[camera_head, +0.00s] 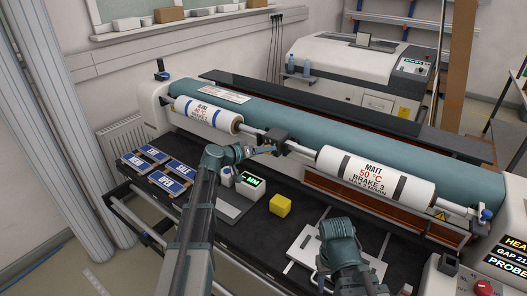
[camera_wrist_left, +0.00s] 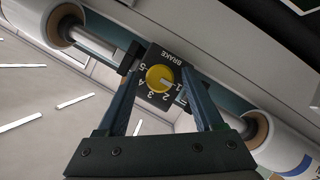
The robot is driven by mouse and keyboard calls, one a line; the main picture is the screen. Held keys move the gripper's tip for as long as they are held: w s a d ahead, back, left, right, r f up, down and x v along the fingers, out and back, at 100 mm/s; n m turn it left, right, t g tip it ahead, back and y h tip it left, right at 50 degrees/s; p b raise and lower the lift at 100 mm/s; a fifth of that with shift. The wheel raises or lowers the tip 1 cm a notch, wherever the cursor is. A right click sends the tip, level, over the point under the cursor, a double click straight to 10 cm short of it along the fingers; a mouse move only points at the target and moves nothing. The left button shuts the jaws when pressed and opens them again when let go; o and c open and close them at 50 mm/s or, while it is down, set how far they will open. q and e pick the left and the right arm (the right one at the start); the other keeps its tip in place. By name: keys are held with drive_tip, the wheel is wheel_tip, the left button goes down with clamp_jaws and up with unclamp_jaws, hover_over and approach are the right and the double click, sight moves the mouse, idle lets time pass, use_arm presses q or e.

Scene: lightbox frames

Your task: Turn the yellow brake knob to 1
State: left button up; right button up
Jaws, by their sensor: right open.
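The yellow brake knob (camera_wrist_left: 160,78) sits on a dark plate marked BRAKE with numbers 1 to 5, upside down in the left wrist view. Its pale pointer mark faces right in that picture, toward the 1 and 2 side; I cannot tell the exact number. My left gripper (camera_wrist_left: 162,66) is open, with one finger on each side of the knob and a gap to it. In the head view the left gripper (camera_head: 262,149) reaches the dark brake block (camera_head: 273,137) between two rolls. My right gripper (camera_head: 338,238) is open at the lower middle, its fingers mostly hidden.
A white roll (camera_head: 208,114) lies left of the block and another roll marked BRAKE 3 (camera_head: 375,178) lies right. A yellow cube (camera_head: 280,205), a green display (camera_head: 250,181) and blue cards (camera_head: 160,178) lie on the dark table. A white board (camera_head: 305,246) lies near my right arm.

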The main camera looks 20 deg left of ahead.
use_arm(q)
drive_tip(key=p+v, duration=0.4)
drive_tip(key=v, duration=0.9)
drive_tip(key=shift+s+a, duration=0.2)
drive_tip(key=shift+s, duration=0.1)
use_arm(e)
drive_tip(key=shift+r, duration=2.2)
use_arm(q)
drive_tip(key=shift+r, duration=0.15)
drive_tip(key=s+d+f+m+g, duration=0.2)
drive_tip(key=s+d+f+g, duration=0.25)
drive_tip(key=d, duration=0.45)
drive_tip(key=s+d+f+m+g, duration=0.1)
drive_tip(key=s+d+f+g, duration=0.3)
drive_tip(key=d, duration=0.6)
drive_tip(key=s+d+f+g+y, duration=0.2)
drive_tip(key=s+f+y, duration=0.1)
drive_tip(key=s, duration=0.5)
drive_tip(key=s+d+f+m+g+y, duration=0.1)
drive_tip(key=s+d+f+g+y, duration=0.1)
drive_tip(key=s+y, duration=0.4)
drive_tip(key=shift+s+d+f, duration=0.65)
drive_tip(key=shift+s+f, duration=0.05)
drive_tip(key=shift+s, duration=0.75)
